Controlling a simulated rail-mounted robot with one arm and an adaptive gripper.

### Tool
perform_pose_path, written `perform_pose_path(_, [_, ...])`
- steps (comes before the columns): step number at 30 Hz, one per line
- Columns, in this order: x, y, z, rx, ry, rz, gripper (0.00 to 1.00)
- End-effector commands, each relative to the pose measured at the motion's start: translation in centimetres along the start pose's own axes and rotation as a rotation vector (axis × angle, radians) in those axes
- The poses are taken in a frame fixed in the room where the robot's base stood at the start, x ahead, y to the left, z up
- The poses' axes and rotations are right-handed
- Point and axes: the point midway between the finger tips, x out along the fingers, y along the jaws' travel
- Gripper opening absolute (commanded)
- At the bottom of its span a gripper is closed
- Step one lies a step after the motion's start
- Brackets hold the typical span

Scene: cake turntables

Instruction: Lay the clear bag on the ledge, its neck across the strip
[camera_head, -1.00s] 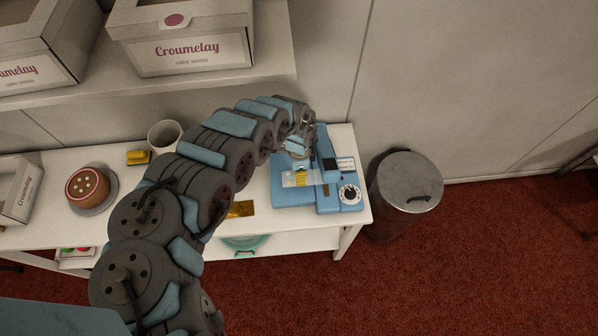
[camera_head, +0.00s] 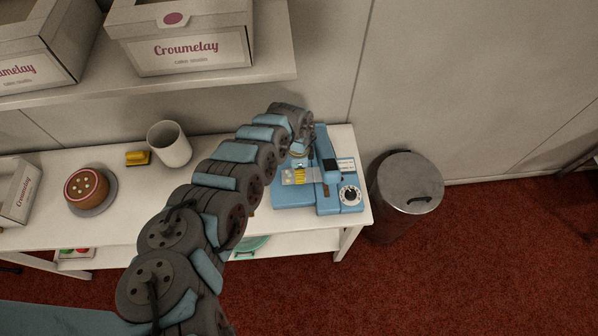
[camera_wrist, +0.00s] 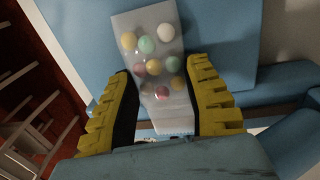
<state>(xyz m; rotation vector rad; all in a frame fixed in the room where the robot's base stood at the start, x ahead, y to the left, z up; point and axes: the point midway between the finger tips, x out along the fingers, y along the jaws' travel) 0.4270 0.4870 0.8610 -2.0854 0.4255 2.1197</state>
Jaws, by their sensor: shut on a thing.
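The clear bag (camera_wrist: 153,37) holds several pastel balls in the wrist view. My gripper (camera_wrist: 166,80) is shut on it, with a ribbed yellow finger on each side. In the head view the bag (camera_head: 288,177) lies over the left part of the blue sealer (camera_head: 293,200), its other end towards the raised dark-tipped arm of the sealer (camera_head: 329,164). The flat blue ledge (camera_wrist: 225,45) is beneath the bag in the wrist view. I cannot tell whether the bag touches it. The bag's near end and the strip are partly hidden by my fingers.
The sealer stands at the right end of the white table (camera_head: 130,215). A white cup (camera_head: 170,146), a yellow block (camera_head: 137,158) and a cake on a turntable (camera_head: 88,187) stand left. A grey bin (camera_head: 408,185) is right of the table. A shelf with boxes (camera_head: 188,40) overhangs the back.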

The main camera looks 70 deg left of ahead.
Motion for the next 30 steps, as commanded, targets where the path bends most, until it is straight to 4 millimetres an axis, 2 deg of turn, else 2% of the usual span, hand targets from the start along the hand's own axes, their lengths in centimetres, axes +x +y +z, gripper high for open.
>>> perform_pose_path(14, [0.50, 0.00, -0.08, 0.001, 0.000, 0.000, 0.14])
perform_pose_path(15, [0.46, 0.00, -0.07, 0.001, 0.000, 0.000, 0.60])
perform_pose_path(16, [0.44, 0.00, -0.06, 0.001, 0.000, 0.000, 0.69])
perform_pose_path(17, [0.43, 0.00, -0.06, 0.001, 0.000, 0.000, 0.71])
perform_pose_path(30, [-0.16, -0.07, -0.02, 0.000, 0.000, -0.001, 0.71])
